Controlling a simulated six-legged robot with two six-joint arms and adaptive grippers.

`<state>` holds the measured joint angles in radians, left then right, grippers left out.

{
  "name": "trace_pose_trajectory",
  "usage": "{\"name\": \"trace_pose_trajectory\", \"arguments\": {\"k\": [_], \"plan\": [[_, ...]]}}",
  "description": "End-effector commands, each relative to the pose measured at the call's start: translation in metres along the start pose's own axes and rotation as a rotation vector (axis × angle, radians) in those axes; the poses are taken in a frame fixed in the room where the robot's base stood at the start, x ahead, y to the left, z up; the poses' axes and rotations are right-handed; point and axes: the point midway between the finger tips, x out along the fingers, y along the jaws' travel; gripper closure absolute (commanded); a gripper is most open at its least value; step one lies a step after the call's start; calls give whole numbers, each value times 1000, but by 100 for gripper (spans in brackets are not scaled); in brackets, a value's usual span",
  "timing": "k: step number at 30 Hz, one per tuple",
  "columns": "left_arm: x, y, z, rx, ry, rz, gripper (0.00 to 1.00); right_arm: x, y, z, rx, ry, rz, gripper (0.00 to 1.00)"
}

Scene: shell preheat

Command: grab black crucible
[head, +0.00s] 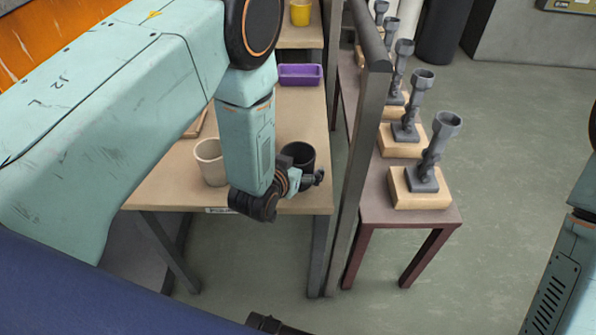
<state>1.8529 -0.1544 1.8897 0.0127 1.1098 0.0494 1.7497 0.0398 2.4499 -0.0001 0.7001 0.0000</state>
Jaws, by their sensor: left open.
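The black crucible (298,153) stands upright near the front right corner of the wooden-topped table (175,190). My left arm comes in from the left and hides part of its left side. My left gripper (316,179) is open and small in the head view, just in front of the crucible's lower part. I cannot tell whether the fingers touch it or stand apart from it. Nothing shows held in them. My right arm shows only at the right edge, and its gripper is out of view.
A beige crucible (210,163) stands left of my forearm. A purple tray (300,75) and a yellow cup (300,13) are farther back. A grey post and rail (362,130) separate this table from a bench with several grey fixtures (432,155) on wooden blocks.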

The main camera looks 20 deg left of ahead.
Motion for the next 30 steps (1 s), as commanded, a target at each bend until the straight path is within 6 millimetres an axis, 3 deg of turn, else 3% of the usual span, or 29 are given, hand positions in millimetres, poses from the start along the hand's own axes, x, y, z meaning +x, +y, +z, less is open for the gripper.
{"name": "trace_pose_trajectory", "arguments": {"k": [3,27,30], "plan": [[0,1,-1,0,0,0,3,0,0,0,0,0,0,60],[0,1,-1,0,2,1,71,0,0,0,0,0,0,60],[0,1,-2,0,4,0,74,0,0,0,0,0,0,60]]}}
